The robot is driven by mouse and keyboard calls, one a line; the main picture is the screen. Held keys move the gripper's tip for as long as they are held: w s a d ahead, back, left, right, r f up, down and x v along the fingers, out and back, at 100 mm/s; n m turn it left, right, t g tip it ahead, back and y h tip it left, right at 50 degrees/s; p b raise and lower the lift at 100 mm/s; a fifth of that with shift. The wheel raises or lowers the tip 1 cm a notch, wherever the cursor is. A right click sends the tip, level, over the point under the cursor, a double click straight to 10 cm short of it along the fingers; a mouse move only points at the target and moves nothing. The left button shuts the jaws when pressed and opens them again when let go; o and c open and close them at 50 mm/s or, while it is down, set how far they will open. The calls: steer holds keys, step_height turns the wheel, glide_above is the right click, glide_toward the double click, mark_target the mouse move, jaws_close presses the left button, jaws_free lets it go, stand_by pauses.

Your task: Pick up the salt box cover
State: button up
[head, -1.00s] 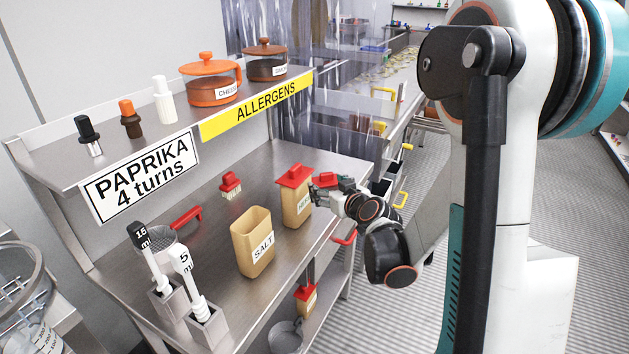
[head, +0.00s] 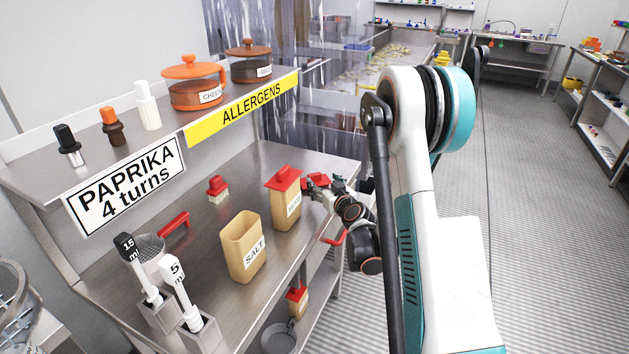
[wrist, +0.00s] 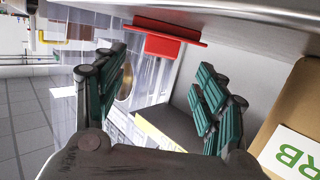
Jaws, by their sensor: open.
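The salt box (head: 240,262) stands upright and open on the steel table, with its SALT label facing forward. A red cover (head: 313,180) lies on the table right of the box with the red lid, beside my gripper (head: 322,186). In the wrist view the red cover (wrist: 165,40) shows above the space between my gripper's dark green fingers (wrist: 160,95). The fingers are apart, with nothing between them, and do not appear to touch the cover. In the head view the arm and fingers partly hide the cover's right side.
A box with a red lid (head: 285,198) stands just left of my gripper; its cardboard side (wrist: 290,105) is close to the right finger in the wrist view. A red-handled brush (head: 217,188) and measuring spoons (head: 145,265) stand farther left. A shelf (head: 40,172) overhangs the back.

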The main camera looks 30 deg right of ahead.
mark_target(316, 176)
steer(key=b+x, duration=0.2)
steer(key=x, duration=0.3)
steer(key=shift+w+f, duration=0.15)
steer(key=shift+w, duration=0.6)
steer(key=c, duration=1)
